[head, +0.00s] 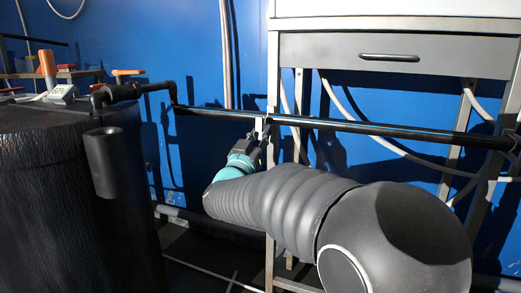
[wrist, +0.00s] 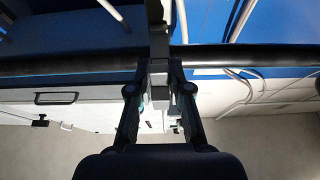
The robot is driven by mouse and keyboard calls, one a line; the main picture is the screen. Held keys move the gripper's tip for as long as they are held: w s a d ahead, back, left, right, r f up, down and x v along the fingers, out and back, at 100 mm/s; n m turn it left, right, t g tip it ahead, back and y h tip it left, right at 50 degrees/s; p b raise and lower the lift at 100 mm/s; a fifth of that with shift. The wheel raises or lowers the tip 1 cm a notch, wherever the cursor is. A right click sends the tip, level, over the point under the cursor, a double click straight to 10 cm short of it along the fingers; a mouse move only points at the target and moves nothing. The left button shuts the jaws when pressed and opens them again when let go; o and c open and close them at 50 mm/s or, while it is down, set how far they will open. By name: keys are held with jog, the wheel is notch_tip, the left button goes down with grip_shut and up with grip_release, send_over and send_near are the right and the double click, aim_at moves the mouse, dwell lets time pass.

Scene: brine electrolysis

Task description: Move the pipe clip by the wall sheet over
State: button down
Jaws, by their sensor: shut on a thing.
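The pipe clip (head: 260,125) is a small light grey piece at the black horizontal pipe (head: 350,126), in front of the blue wall sheet (head: 190,60). My gripper (head: 263,136) reaches up to it from below and is shut on it. In the wrist view the clip (wrist: 159,78) sits between the two fingers of my gripper (wrist: 159,92), with the black pipe (wrist: 75,62) crossing just beyond it. The fingers hide part of the clip. I cannot tell whether the clip is fully around the pipe.
A steel frame with a drawer (head: 390,55) stands at the right, its leg (head: 272,80) close to my gripper. A large black tank (head: 60,190) is at the left. Pale cables (head: 380,148) hang behind the pipe.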

jog(key=shift+w+f+t+b, duration=0.1)
jog(key=shift+f+t+b, duration=0.25)
jog(key=shift+t+b, duration=0.6)
jog(key=shift+r+h, duration=0.1)
jog(key=shift+h, duration=0.2)
jog(key=c, duration=1.1)
grip_release()
jog(key=v, duration=1.2)
